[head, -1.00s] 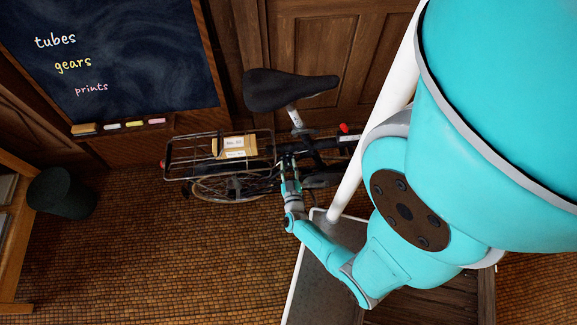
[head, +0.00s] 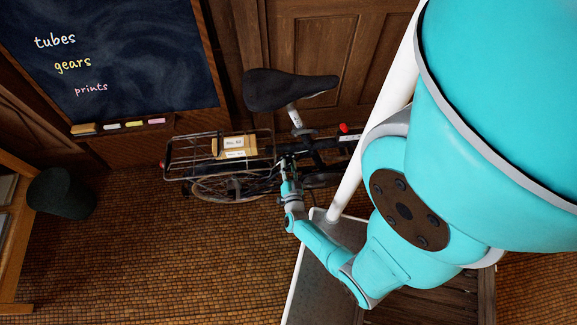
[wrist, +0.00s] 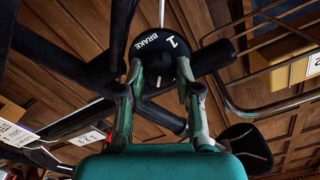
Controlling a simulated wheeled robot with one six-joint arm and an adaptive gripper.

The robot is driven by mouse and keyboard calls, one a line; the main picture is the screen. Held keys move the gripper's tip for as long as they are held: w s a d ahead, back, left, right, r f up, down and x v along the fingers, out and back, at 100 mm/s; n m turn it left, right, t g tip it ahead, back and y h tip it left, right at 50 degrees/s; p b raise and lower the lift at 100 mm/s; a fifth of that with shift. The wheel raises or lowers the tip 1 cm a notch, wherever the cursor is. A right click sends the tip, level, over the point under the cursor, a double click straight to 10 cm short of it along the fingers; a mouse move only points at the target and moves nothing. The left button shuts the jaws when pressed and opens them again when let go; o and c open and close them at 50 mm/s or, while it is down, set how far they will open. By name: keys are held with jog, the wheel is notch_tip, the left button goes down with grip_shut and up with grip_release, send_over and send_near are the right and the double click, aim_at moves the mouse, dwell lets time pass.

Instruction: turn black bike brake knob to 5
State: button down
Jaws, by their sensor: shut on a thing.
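The black bike brake knob (wrist: 158,76) shows in the wrist view, between my fingertips, with a pale line on its dark face. A dark dial plate (wrist: 155,48) behind it reads "BRAKE" with a "1" beside it; the lettering looks tilted, and no 5 can be seen. My gripper (wrist: 161,70) is shut on the knob, one finger on each side. In the head view my gripper (head: 289,168) is at the bike (head: 235,186), below the saddle; the knob cannot be made out there.
Bike tubes and a wire rack (wrist: 262,85) surround my gripper closely. In the head view the saddle (head: 290,90) is above, and the rear rack (head: 190,157) holds a labelled box (head: 234,147). The tiled floor between is clear.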

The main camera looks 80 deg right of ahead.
jog(key=m, duration=1.1)
jog(key=shift+f+m, duration=0.1)
jog(key=shift+m, duration=1.7)
jog(key=c, duration=0.8)
grip_release()
